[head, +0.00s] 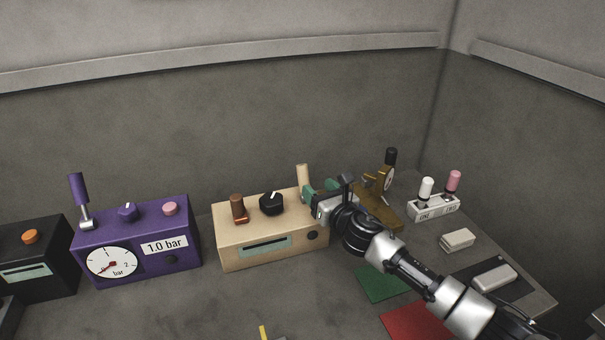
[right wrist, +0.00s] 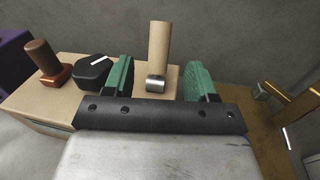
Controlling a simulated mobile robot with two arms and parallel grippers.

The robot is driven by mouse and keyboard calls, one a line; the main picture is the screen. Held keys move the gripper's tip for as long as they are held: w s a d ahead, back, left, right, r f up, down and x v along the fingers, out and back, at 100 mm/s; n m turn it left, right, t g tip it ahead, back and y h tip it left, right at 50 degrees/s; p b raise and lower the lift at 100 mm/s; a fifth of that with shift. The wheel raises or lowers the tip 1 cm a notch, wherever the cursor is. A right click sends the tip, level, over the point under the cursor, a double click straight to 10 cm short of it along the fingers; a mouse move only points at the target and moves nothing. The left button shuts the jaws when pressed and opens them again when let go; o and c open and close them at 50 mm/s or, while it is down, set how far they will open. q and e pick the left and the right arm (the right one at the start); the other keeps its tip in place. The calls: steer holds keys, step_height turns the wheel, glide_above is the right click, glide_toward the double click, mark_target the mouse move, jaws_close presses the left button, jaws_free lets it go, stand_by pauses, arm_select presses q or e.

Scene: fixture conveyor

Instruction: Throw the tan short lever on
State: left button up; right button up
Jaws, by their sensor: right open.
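The tan short lever (head: 302,175) stands up at the back right of the tan box (head: 240,245) in the head view. In the right wrist view the tan lever (right wrist: 159,45) rises from a small metal pivot, nearly upright. My right gripper (head: 318,190) is at the box's right end, beside the lever. In the right wrist view my right gripper (right wrist: 159,82) is open, with its green fingers on either side of the lever and gaps on both sides. My left gripper is not in view.
The tan box also carries a brown lever (head: 238,207) and a black knob (head: 271,203). A purple box (head: 130,235) stands to the left. Green (head: 382,284) and red (head: 415,322) mats lie in front.

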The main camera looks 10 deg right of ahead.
mark_target(306, 177)
steer(key=b+x, duration=0.1)
steer(key=x, duration=0.7)
steer(key=shift+w+a+f, duration=0.1)
steer(key=shift+w+a, duration=0.05)
steer(key=shift+c, duration=0.2)
jaws_close()
